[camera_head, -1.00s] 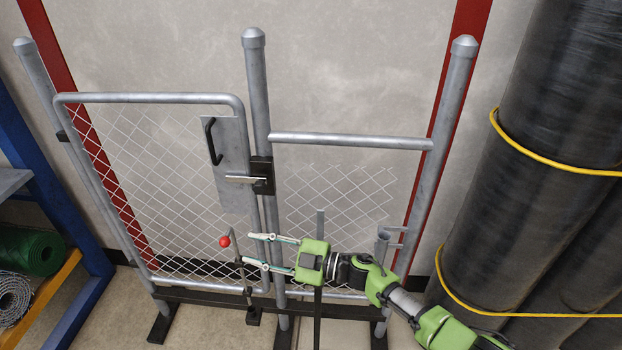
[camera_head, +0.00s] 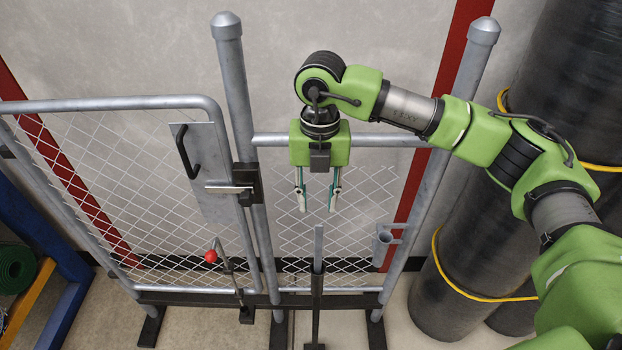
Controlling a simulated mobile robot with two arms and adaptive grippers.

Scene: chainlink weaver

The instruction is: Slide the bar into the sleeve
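A narrow grey upright bar (camera_head: 318,248) stands in a dark floor stand in front of the mesh panel. A short open-topped grey tube, which looks like the sleeve (camera_head: 383,244), is fixed by brackets to the right post. My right gripper (camera_head: 317,208) points down with its two fingers apart and nothing between them. In the picture its fingertips are just above the bar's top end; I cannot tell the depth between them. The sleeve is to the right of the gripper and lower. My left gripper is not in view.
The gate (camera_head: 105,105) with a latch plate and black handle is on the left. A bent rod with a red ball (camera_head: 210,256) stands left of the bar. Large black rolls (camera_head: 450,290) with yellow bands stand at the right. Bare floor shows in front.

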